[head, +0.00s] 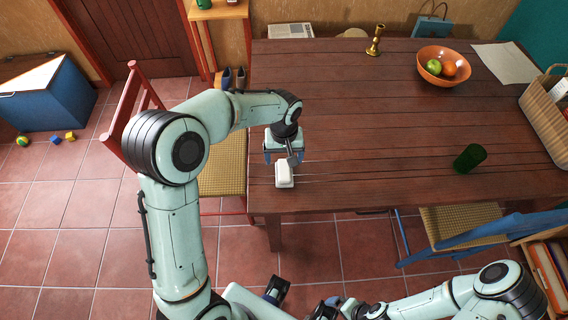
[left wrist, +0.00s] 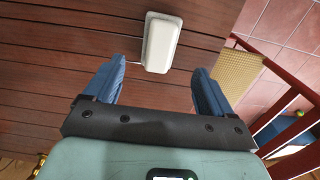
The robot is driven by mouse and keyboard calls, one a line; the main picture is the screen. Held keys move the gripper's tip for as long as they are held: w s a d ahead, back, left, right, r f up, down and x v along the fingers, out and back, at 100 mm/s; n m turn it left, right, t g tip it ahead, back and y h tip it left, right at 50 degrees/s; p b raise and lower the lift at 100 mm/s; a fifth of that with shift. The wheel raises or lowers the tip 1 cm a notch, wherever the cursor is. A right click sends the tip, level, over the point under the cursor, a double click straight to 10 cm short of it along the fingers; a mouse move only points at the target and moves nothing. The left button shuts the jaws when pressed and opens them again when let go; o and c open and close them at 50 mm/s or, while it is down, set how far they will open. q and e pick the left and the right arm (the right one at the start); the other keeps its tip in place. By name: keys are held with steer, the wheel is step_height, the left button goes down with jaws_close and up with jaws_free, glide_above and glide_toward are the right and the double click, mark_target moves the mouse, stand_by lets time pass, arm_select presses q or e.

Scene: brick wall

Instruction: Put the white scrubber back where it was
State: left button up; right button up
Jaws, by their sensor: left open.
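The white scrubber (head: 284,180) is a small white block with rounded edges. It lies on the dark wooden table near its front left corner. It also shows in the left wrist view (left wrist: 161,44), ahead of the fingertips and roughly centred between them. My left gripper (head: 285,156) is just behind the scrubber in the head view, over the table. Its blue fingers are wide apart in the left wrist view (left wrist: 158,75), with nothing between them. My right arm is low at the bottom right of the head view; the state of its gripper is unclear.
The wooden table (head: 350,120) has a clear middle. A dark green cup (head: 470,158) is at the right, with a fruit bowl (head: 432,72), a brass candlestick (head: 375,42) and a basket (head: 548,112) farther back. Chairs stand at the left (head: 222,150) and front right (head: 462,224).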

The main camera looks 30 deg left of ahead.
mark_target(284, 169)
arm_select(q)
steer(key=shift+r, duration=1.7)
arm_select(e)
steer(key=shift+w+r, duration=0.1)
steer(key=shift+r, duration=0.05)
